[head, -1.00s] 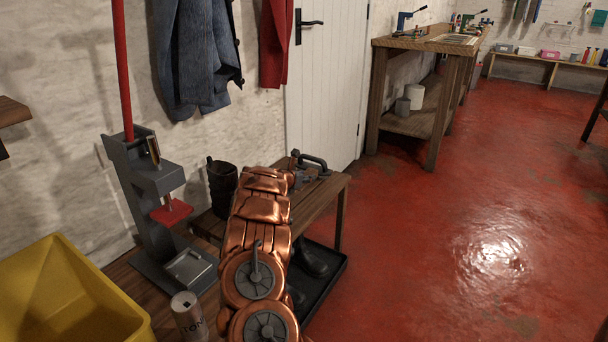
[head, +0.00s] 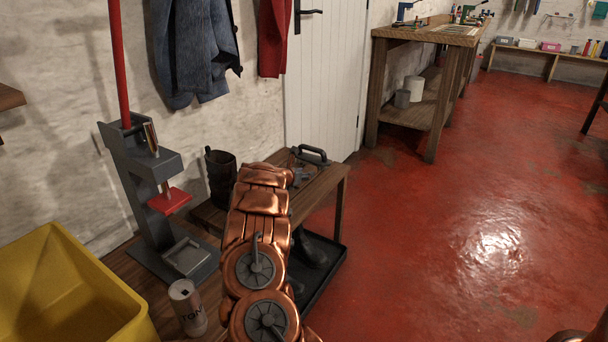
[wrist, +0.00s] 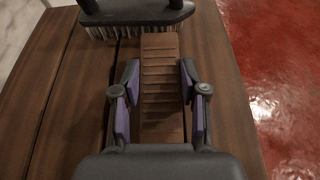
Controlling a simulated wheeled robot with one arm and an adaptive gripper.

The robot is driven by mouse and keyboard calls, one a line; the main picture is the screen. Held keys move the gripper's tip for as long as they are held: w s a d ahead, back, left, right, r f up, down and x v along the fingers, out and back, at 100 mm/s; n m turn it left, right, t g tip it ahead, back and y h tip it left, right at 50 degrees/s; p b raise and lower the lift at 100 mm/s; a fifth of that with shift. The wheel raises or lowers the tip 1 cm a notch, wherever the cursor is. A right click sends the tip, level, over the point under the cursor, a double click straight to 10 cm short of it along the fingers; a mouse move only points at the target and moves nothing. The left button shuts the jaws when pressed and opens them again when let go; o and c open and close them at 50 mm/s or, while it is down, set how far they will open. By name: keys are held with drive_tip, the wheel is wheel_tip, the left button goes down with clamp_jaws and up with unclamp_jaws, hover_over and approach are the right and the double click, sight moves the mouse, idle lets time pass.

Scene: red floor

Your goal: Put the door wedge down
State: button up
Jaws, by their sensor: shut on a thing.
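The door wedge (wrist: 160,92) is a brown, ridged strip lying lengthwise in the middle of the wrist view. My gripper (wrist: 160,75) is shut on it, one purple-padded finger on each side. The wedge is over or on the dark wooden bench (wrist: 65,110); I cannot tell whether it touches the planks. Its far end is close to a brush (wrist: 137,14). In the head view the bench (head: 322,192) stands by the white door, and my copper arm reaches over it and hides the wedge. A bit of my gripper (head: 299,176) shows past the arm.
The brush (head: 312,154) sits at the bench's far end. A dark mug-like pot (head: 220,177) stands at its left. Boots (head: 310,250) stand on a black tray below. A press (head: 150,200), a can (head: 187,307) and a yellow bin (head: 65,290) are nearer. Red floor at right is open.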

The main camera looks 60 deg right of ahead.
drive_tip(key=shift+f+b, duration=0.45)
drive_tip(key=shift+f, duration=0.05)
drive_tip(key=o, duration=1.4)
drive_tip(key=shift+c, duration=0.2)
drive_tip(key=shift+a, duration=0.15)
drive_tip(key=v, duration=1)
drive_tip(key=shift+v, duration=0.85)
drive_tip(key=shift+s, duration=0.15)
